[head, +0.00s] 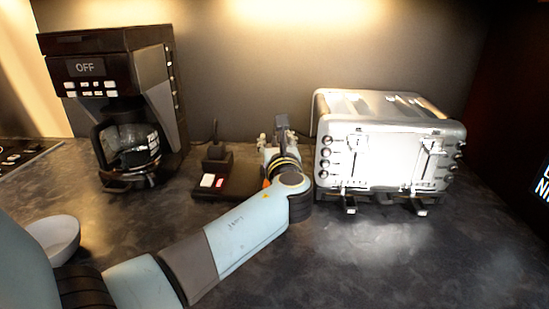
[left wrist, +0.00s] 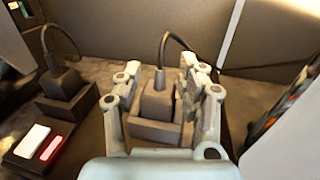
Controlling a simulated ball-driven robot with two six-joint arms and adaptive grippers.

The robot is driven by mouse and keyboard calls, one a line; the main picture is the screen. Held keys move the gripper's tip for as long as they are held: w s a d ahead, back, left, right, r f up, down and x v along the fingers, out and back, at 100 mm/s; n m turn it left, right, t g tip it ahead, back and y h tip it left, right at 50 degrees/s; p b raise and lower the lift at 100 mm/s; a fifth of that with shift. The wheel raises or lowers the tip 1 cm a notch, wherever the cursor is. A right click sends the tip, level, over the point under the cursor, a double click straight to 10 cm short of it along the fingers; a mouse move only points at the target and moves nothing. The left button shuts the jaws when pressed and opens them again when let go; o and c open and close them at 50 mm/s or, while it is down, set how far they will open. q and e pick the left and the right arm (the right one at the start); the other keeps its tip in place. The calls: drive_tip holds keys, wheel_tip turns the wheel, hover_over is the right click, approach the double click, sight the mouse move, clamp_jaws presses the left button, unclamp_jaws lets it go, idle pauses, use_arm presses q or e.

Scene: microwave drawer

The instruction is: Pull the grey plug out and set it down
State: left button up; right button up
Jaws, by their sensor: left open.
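A dark grey plug (left wrist: 157,100) stands upright in a socket of the power strip (left wrist: 90,137), with its cord rising behind it. My left gripper (left wrist: 162,84) is open around this plug, one finger on each side. A gap shows on the left; contact on the right is unclear. In the head view my left gripper (head: 277,139) is at the strip's right end, and the arm hides part of it. A second, darker plug (left wrist: 62,82) stands in the left socket; it also shows in the head view (head: 215,152). My right gripper is not in view.
A shiny toaster (head: 385,145) stands close to the right of my left gripper. A coffee maker (head: 115,95) stands at the left, and a white bowl (head: 57,238) is at the front left. The strip has white and red switches (left wrist: 42,143). The counter (head: 370,265) at the front right is clear.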

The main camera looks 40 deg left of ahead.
use_arm(q)
clamp_jaws()
idle(0.4)
drive_tip(key=shift+r, duration=0.1)
